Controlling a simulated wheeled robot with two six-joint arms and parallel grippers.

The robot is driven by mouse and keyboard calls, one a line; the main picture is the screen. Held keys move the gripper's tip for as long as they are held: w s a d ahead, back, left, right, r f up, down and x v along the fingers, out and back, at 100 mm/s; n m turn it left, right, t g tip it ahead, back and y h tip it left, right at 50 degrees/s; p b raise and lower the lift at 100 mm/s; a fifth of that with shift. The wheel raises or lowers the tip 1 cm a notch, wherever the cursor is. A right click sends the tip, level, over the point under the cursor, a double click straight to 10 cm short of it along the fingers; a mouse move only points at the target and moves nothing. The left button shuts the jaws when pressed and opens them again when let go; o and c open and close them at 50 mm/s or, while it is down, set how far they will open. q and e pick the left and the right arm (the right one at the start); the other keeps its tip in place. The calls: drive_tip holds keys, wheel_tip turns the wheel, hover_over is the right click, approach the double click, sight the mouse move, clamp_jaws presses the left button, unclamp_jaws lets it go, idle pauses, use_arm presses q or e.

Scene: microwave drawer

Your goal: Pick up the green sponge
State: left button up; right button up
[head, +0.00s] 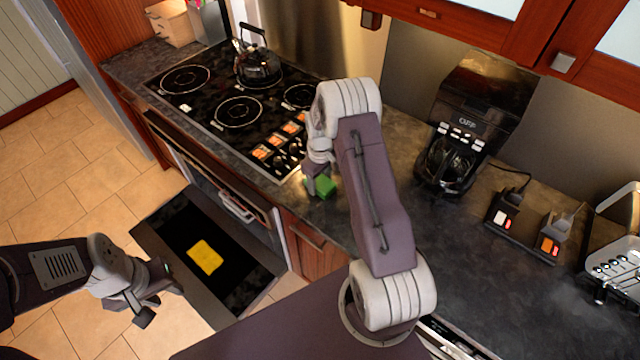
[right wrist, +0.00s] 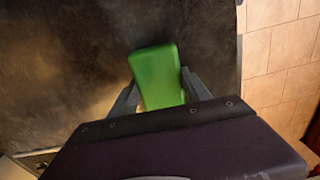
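The green sponge (head: 324,186) lies on the dark counter near its front edge, beside the stove. It also shows in the right wrist view (right wrist: 157,75), with its near end between the two fingers. My right gripper (head: 311,182) is at the sponge, its fingers apart on either side of it; in the right wrist view (right wrist: 160,86) the right finger is very close to the sponge and I cannot tell whether it touches. My left gripper (head: 160,305) is open and empty, low at the left near the open drawer.
An open drawer (head: 150,236) below the counter holds a yellow sponge-like block (head: 205,257). A stove with a kettle (head: 257,66) stands at the back left. A coffee maker (head: 470,125), switches (head: 502,218) and a toaster (head: 615,270) stand on the right counter (head: 450,235).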

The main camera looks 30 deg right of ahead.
sight(320, 183)
drive_tip(key=c, duration=0.3)
drive_tip(key=shift+s+r, duration=0.1)
drive_tip(key=shift+s, duration=0.05)
drive_tip(key=shift+r, duration=0.25)
wheel_tip(320, 183, up, 4)
drive_tip(key=shift+s+a+f+b, duration=0.15)
drive_tip(key=shift+b, duration=0.65)
drive_tip(key=s+a+r+b, duration=0.2)
drive_tip(key=s+a+r, duration=0.4)
drive_tip(key=s, duration=0.3)
drive_tip(key=shift+s+r, duration=0.25)
drive_tip(key=shift+r, duration=0.1)
